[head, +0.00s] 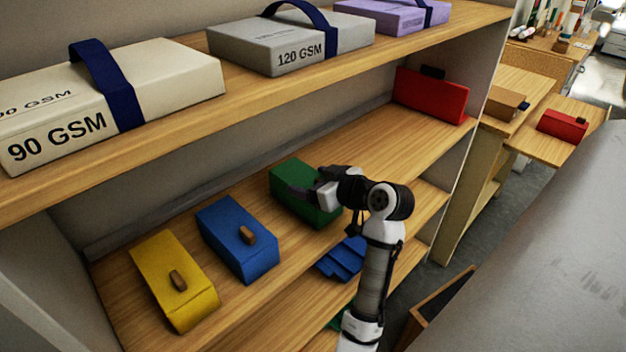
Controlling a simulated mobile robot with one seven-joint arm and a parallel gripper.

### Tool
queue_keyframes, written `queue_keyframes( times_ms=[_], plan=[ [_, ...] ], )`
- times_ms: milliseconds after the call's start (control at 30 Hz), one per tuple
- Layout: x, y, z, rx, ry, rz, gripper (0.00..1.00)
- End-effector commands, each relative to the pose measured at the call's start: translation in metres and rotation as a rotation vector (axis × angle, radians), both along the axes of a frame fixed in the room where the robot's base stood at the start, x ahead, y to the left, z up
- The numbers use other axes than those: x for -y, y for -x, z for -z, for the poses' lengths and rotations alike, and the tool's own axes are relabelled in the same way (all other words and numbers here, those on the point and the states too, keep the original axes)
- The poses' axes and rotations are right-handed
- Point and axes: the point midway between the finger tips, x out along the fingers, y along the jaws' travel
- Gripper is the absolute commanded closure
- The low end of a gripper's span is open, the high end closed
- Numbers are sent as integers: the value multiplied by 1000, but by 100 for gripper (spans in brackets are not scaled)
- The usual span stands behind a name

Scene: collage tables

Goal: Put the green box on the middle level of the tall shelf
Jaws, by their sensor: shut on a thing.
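The green box (292,176) is on the middle level (355,155) of the tall shelf, right of the blue box. My gripper (300,190) is at the green box, shut on it, with the arm reaching in from the lower right. The gripper and wrist hide part of the box's top and right side. I cannot tell whether the box rests fully on the board or is held slightly above it.
A yellow box (172,278) and a blue box (236,238) lie to the left on the same level. A red box (430,96) stands at its right end. Labelled paper packs (110,95) fill the board above. Blue flat pieces (343,259) lie on the level below.

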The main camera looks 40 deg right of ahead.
Motion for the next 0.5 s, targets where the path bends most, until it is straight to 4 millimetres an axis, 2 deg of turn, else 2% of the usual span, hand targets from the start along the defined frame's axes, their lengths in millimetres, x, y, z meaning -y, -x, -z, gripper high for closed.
queue_keyframes(
  times_ms=[100, 133, 233, 300, 500],
  plan=[
    [0, 0, 4, 1, 0, 0, 60],
    [0, 0, 4, 0, 0, 0, 21],
    [0, 0, 3, 0, 0, 0, 8],
    [0, 0, 3, 0, 0, 0, 1],
    [0, 0, 3, 0, 0, 0, 1]
  ],
)
